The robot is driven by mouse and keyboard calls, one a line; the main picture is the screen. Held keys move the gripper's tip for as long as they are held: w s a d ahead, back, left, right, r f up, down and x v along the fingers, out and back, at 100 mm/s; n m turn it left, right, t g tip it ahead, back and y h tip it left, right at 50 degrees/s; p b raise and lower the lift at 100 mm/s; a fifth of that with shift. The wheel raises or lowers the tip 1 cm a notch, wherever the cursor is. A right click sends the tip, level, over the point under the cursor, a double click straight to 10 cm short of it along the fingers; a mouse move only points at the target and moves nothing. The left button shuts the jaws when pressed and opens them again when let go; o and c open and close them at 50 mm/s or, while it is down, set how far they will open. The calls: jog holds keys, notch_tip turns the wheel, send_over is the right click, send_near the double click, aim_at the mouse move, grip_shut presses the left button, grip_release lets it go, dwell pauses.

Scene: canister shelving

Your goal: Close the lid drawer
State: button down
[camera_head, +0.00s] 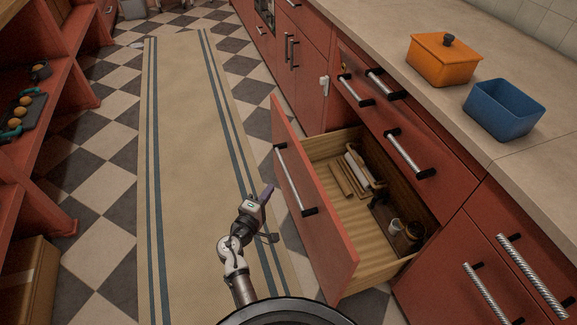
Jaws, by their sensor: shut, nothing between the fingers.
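The open drawer (304,211) stands pulled well out from the red cabinet on the right. Its front is red with a dark-ended metal handle (295,180). Inside it lie wooden pieces, a tray-like item and a small white cup on the wooden bottom. No lids can be made out for sure. My gripper (268,192) is shut and empty. In the picture it is just left of the drawer front, near the lower part of the handle. I cannot tell whether it touches the drawer.
An orange lidded container (443,64) and a blue open container (503,112) stand on the counter (385,30). A beige striped rug (185,130) covers the floor in the middle. Red shelves (75,85) stand at the left, with a cardboard box (28,285) below.

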jog(key=p+x, duration=0.1)
jog(key=x, duration=0.3)
jog(key=d+p+x, duration=0.1)
jog(key=x, duration=0.2)
jog(key=s+d+x, duration=0.1)
jog(key=x, duration=0.3)
jog(key=shift+w+d+p, duration=0.25)
jog(key=shift+d+p, duration=0.05)
jog(key=shift+p, duration=0.1)
jog(key=shift+w+d, duration=0.25)
jog(key=shift+d, duration=0.4)
